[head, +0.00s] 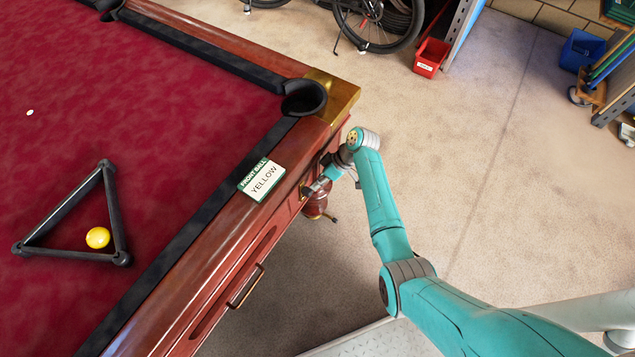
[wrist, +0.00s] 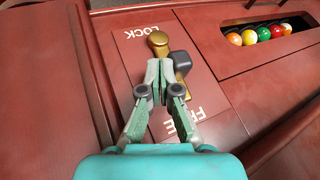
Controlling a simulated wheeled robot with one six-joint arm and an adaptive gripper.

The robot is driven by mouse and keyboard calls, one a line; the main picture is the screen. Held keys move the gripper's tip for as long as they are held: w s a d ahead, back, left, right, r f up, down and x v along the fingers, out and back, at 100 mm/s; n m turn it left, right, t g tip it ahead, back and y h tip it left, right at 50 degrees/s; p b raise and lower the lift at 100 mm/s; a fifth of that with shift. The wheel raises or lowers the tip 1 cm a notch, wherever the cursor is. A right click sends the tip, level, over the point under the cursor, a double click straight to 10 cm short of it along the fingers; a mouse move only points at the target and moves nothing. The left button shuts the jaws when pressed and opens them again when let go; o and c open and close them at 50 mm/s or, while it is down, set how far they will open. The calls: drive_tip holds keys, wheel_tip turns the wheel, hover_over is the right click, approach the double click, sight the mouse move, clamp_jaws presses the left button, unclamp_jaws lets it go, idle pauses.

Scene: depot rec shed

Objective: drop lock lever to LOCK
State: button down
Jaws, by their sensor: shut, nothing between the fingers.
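The lock lever has a brass round knob (wrist: 158,42) close beside the word LOCK (wrist: 140,31) in the wrist view. Its lower brass part (wrist: 183,86) shows behind my fingers, next to a dark rounded block (wrist: 180,64). The word FREE (wrist: 183,122) is at the other end of the red panel, partly covered by a finger. My gripper (wrist: 160,70) is shut and empty, its tips just below the knob and over the lever's shaft. I cannot tell whether they touch it. In the head view my gripper (head: 318,186) is at the pool table's side.
Several coloured balls (wrist: 262,33) lie in a slot beside the panel. The pool table (head: 215,235) carries a YELLOW card (head: 261,180), a black triangle (head: 62,208) and a yellow ball (head: 98,237).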

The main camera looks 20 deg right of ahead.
sight(308, 195)
drive_tip(key=shift+a, duration=0.15)
drive_tip(key=s+a+t+h, duration=0.2)
drive_tip(key=h, duration=0.1)
drive_tip(key=shift+a+r+n, duration=0.15)
drive_tip(key=shift+r+n, duration=0.25)
drive_tip(key=shift+s+a+n+t+h, duration=0.3)
drive_tip(key=shift+s+a+t+h, duration=0.25)
drive_tip(key=shift+a+t+h, duration=0.4)
drive_tip(key=s+a+f+n+t+h, duration=0.2)
drive_tip(key=s+a+f+t+h, duration=0.2)
drive_tip(key=h, duration=0.3)
drive_tip(key=shift+a+f+t, duration=0.55)
drive_tip(key=shift+a+f, duration=0.05)
drive_tip(key=shift+f, duration=0.15)
